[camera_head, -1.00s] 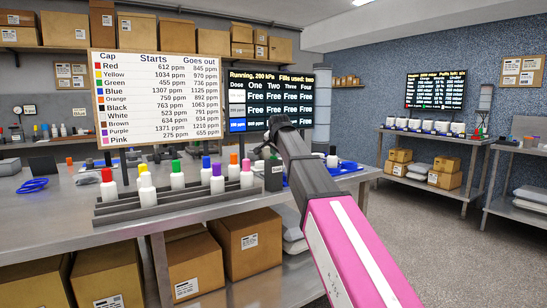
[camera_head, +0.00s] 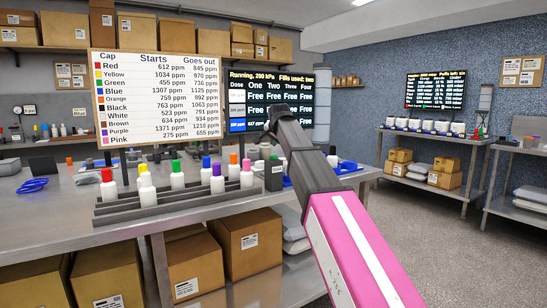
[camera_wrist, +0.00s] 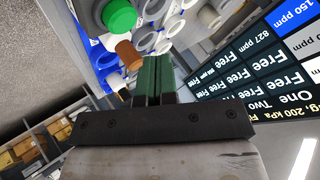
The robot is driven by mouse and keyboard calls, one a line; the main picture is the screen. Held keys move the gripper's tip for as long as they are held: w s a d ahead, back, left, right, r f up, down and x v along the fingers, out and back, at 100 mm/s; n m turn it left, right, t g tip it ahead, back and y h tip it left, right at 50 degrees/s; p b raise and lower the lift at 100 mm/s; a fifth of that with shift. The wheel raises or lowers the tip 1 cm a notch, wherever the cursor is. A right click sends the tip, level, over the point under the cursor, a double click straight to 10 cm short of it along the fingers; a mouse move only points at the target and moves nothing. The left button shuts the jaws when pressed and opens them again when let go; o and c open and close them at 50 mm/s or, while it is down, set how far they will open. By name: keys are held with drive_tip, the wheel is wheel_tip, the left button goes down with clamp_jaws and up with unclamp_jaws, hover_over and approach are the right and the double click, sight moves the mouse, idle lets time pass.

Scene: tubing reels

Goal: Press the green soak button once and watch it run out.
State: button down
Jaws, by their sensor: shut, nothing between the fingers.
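In the wrist view a round green knob (camera_wrist: 119,15), which looks like the green soak button, shows at the top, left of my fingers. My gripper (camera_wrist: 153,62) is shut and empty, its narrow green-tinted fingers together. Its tips appear apart from the knob in the picture; the depth between them is hard to judge. A brown cap (camera_wrist: 129,54) lies between the knob and the fingers. In the head view my arm hides most of the station. The running screen (camera_head: 270,98) behind my arm reads "Running. 200 kPa" and "Fills used: two", with a line of 827 ppm.
White round cups (camera_wrist: 163,10) crowd around my fingers in the wrist view. A dark rack (camera_head: 180,208) of colour-capped bottles stands on the steel bench (camera_head: 50,225), left of my arm. A chart of caps (camera_head: 158,98) stands behind it. A black labelled container (camera_head: 274,175) stands beside my arm.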

drive_tip(key=shift+r, duration=1.3)
drive_tip(key=shift+s, duration=0.1)
